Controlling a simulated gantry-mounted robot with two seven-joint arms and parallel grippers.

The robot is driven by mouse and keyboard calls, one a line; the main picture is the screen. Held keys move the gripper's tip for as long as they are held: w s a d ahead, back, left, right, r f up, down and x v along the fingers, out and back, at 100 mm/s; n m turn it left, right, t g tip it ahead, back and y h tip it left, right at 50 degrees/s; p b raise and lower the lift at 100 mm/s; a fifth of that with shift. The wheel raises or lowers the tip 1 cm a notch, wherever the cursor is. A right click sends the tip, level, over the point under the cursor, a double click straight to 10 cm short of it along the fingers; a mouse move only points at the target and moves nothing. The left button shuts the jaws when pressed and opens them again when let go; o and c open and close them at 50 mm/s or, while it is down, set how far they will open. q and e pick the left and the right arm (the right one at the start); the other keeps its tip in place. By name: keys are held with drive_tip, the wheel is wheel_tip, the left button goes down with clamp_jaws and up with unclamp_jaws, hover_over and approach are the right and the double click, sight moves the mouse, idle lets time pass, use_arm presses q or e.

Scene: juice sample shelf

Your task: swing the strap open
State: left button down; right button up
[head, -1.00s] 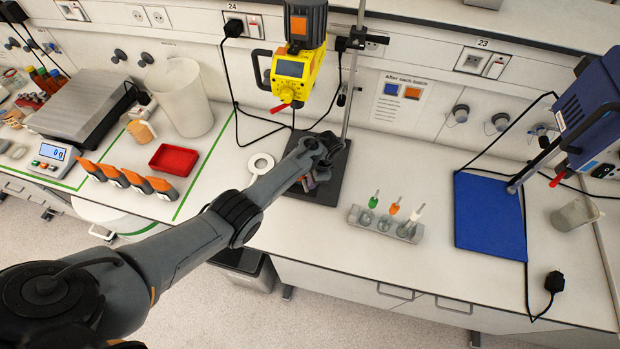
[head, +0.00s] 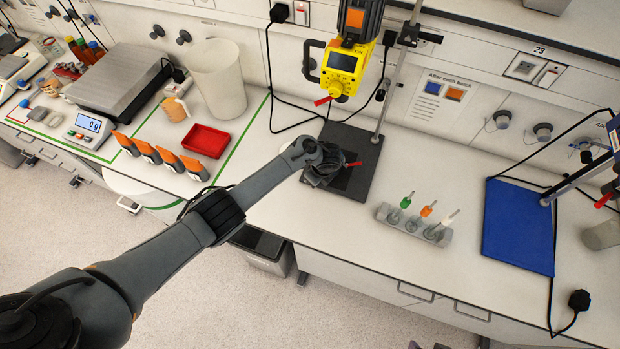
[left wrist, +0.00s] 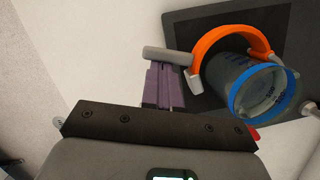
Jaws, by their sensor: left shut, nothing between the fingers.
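In the left wrist view an orange strap (left wrist: 212,43) arches around the upper side of a dark translucent vessel (left wrist: 228,72) with a blue rim (left wrist: 236,92). A grey tab (left wrist: 196,86) is at the strap's left end. My left gripper (left wrist: 165,88) has its purple fingers shut and empty, left of the strap and vessel. A grey bar (left wrist: 168,56) lies at the fingertips; I cannot tell whether they touch. In the head view my left gripper (head: 328,175) is over the black stand base (head: 352,136), and my wrist hides the strap. My right gripper is out of view.
A yellow stirrer motor (head: 344,66) hangs on an upright rod (head: 398,75) behind the base. A rack of stoppered flasks (head: 413,229) stands to the right, a blue mat (head: 518,226) farther right. A red tray (head: 206,141) lies left. Bench between base and rack is clear.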

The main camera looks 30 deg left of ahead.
use_arm(q)
drive_tip(key=a+m, duration=0.2)
drive_tip(key=a+m+t+b, duration=0.1)
drive_tip(key=a+m, duration=0.2)
drive_tip(key=shift+w+a+f+m+h, duration=0.15)
drive_tip(key=shift+a+m+h, duration=0.15)
drive_tip(key=shift+a, duration=0.05)
drive_tip(key=shift+w+a+m+t+b, duration=0.2)
drive_tip(key=shift+a+m+b, duration=0.25)
drive_tip(key=shift+b, duration=0.15)
drive_tip(key=shift+w+a+m+t+b, duration=0.1)
drive_tip(key=shift+w+a+m+b, duration=0.05)
drive_tip(key=shift+a+m+b, duration=0.35)
drive_tip(key=shift+w+a+m+h+b, duration=0.3)
drive_tip(key=shift+a+m+b, duration=0.15)
drive_tip(key=shift+m+b, duration=0.2)
drive_tip(key=shift+s, duration=0.1)
